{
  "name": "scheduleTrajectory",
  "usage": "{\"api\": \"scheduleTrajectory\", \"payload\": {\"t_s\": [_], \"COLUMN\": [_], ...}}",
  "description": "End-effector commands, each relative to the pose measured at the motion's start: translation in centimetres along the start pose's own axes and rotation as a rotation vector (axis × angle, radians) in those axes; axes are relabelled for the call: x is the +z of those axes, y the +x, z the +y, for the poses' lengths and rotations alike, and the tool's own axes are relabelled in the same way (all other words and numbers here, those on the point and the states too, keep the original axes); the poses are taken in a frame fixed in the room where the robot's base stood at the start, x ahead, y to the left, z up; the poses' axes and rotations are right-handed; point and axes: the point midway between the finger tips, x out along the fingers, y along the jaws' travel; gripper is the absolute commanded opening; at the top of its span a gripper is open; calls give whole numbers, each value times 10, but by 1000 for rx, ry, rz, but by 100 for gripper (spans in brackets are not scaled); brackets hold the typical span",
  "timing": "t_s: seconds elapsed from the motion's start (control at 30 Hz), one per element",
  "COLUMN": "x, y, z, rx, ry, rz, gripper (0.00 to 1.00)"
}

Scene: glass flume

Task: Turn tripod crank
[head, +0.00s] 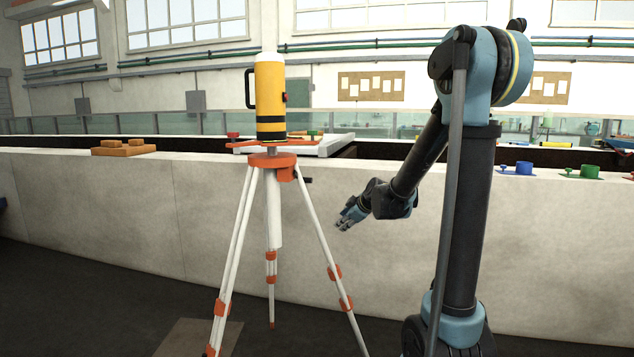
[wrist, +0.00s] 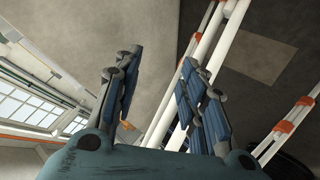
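A white-legged tripod (head: 272,215) with an orange head stands on the floor, and a yellow instrument (head: 269,95) sits on top. The tripod crank (head: 304,179) is a small dark handle on the right side of the orange head. My gripper (head: 346,217) is to the right of the crank and lower in the head view, apart from it. In the wrist view my gripper (wrist: 161,68) has its fingers spread with nothing held between them. The white tripod legs (wrist: 222,45) show beyond the right finger. I cannot make out the crank clearly in the wrist view.
A long pale concrete wall (head: 110,205) runs behind the tripod. Orange blocks (head: 123,148) lie on its top at left, and blue (head: 522,168) and green (head: 586,171) pieces at right. A flat brown panel (head: 200,338) lies on the floor by the tripod.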

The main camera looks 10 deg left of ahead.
Motion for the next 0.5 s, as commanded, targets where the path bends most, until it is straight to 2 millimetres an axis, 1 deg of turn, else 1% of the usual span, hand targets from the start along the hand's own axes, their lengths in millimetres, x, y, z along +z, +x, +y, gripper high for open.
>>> {"api": "scheduleTrajectory", "payload": {"t_s": [0.03,0.17,0.27,0.37,0.5], "x": [2,-9,-23,-40,-63], "y": [-2,-18,-41,-74,-124], "z": [9,25,42,63,92], "rx": [-61,-242,-381,-514,-671], "ry": [73,255,377,477,568], "rz": [3,49,106,180,290], "gripper": [38,38,38,38,38]}}
